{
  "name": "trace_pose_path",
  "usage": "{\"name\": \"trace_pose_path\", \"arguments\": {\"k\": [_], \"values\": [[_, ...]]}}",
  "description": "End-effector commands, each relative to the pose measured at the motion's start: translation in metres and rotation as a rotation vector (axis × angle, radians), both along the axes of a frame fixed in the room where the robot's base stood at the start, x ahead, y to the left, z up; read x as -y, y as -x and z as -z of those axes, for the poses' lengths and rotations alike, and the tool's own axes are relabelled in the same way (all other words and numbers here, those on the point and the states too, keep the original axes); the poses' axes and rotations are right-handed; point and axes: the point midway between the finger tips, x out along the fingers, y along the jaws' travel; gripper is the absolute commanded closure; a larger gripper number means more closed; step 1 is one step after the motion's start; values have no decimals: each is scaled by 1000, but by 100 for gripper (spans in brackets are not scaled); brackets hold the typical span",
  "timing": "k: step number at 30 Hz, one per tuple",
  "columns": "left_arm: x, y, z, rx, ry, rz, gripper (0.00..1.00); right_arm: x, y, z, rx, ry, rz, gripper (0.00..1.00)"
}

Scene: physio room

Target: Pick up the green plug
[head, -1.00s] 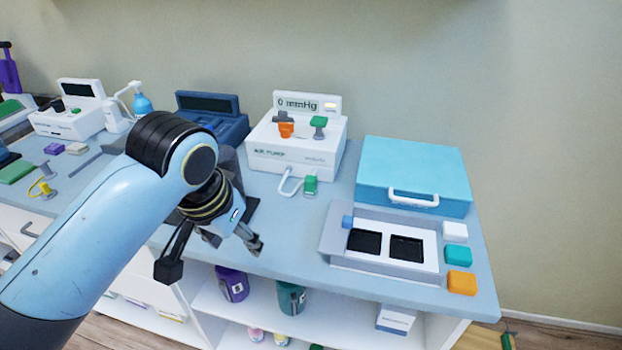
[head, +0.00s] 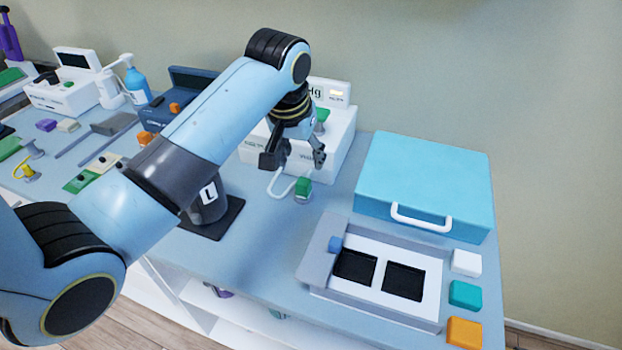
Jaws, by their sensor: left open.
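A small green plug (head: 303,186) sits on the blue tabletop, at the end of a white looped tube in front of the white gauge box (head: 338,158). Its lower end is grey. My left gripper (head: 294,160) is open and empty, fingers pointing down, just above and slightly left of the green plug and apart from it. It hides much of the gauge box's front and top. Another green piece (head: 322,115) shows on top of the gauge box, partly behind the gripper. My right gripper is out of view.
A turquoise case (head: 425,180) stands to the right, with a grey tray (head: 317,265) with two black wells before it. White, teal and orange blocks (head: 464,331) line the right edge. A blue pump bottle (head: 137,86) stands at back left. Bare tabletop lies in front of the plug.

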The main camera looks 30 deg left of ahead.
Motion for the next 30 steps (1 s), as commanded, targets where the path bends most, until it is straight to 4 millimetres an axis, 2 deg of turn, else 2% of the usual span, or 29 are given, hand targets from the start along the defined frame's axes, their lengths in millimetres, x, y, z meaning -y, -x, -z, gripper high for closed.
{"name": "trace_pose_path", "arguments": {"k": [3,8,11,18,21,27,28,30], "values": [[-1,-5,21,-3,1,0,46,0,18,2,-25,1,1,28],[-2,-9,35,-2,0,0,46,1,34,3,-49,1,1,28],[-2,-9,44,-4,1,0,46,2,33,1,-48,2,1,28],[-5,-15,80,-3,1,0,46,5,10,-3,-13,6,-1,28],[-5,-17,87,-1,0,1,46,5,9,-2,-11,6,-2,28],[-5,-17,88,0,0,1,46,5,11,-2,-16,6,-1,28],[-5,-17,88,0,0,1,47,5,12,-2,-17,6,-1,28],[-5,-17,88,0,0,1,57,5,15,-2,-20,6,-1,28]]}}
